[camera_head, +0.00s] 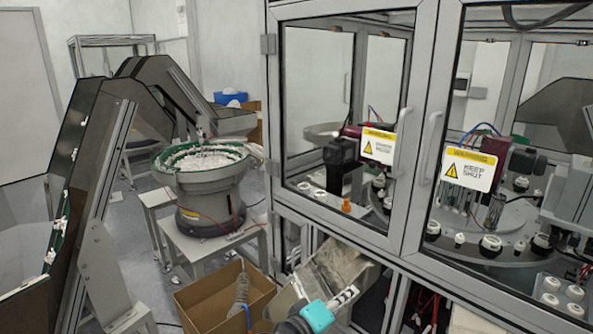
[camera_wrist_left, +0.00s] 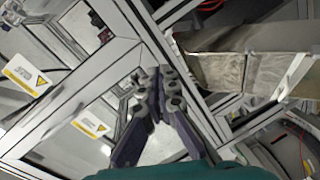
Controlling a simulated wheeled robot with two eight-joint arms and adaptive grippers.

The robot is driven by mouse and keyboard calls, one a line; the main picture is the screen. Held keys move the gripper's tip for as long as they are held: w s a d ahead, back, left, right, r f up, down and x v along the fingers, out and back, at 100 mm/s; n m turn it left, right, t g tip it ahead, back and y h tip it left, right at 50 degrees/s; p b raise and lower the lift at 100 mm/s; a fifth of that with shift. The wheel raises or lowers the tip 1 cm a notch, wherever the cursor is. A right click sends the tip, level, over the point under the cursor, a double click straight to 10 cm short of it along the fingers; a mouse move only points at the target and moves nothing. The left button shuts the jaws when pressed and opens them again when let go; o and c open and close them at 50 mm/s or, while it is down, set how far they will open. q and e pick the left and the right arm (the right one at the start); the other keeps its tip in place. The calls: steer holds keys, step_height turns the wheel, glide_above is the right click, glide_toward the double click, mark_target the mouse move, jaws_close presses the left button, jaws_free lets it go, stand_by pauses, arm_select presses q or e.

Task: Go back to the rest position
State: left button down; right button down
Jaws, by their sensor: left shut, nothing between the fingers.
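My left gripper (camera_head: 345,296) shows at the bottom centre of the head view, beyond its teal wrist part, in front of the metal chute (camera_head: 340,262). In the left wrist view its dark fingers (camera_wrist_left: 158,88) are shut with nothing between them. The glass cabinet's grey frame lies beyond them in that view. My right gripper is not in view.
The machine cabinet (camera_head: 421,140) with shut glass doors fills the right side. A cardboard box (camera_head: 205,318) stands left of the gripper. A feeder bowl (camera_head: 208,190) stands on a white table behind. A dark conveyor (camera_head: 90,170) rises at the left.

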arm_select(q)
steer(key=s+a+f+m+g+y, duration=0.1)
steer(key=s+a+f+y, duration=0.3)
steer(key=a, duration=0.6)
steer(key=s+a+f+m+g+y, duration=0.1)
steer(key=s+a+f, duration=0.4)
steer(key=a, duration=0.5)
steer(key=s+a+f+m+g+y, duration=0.2)
steer(key=s+a+f+y, duration=0.3)
steer(key=a, duration=0.6)
steer(key=shift+s+y+b, duration=0.3)
steer(key=shift+s+y, duration=0.5)
steer(key=shift+s, duration=0.4)
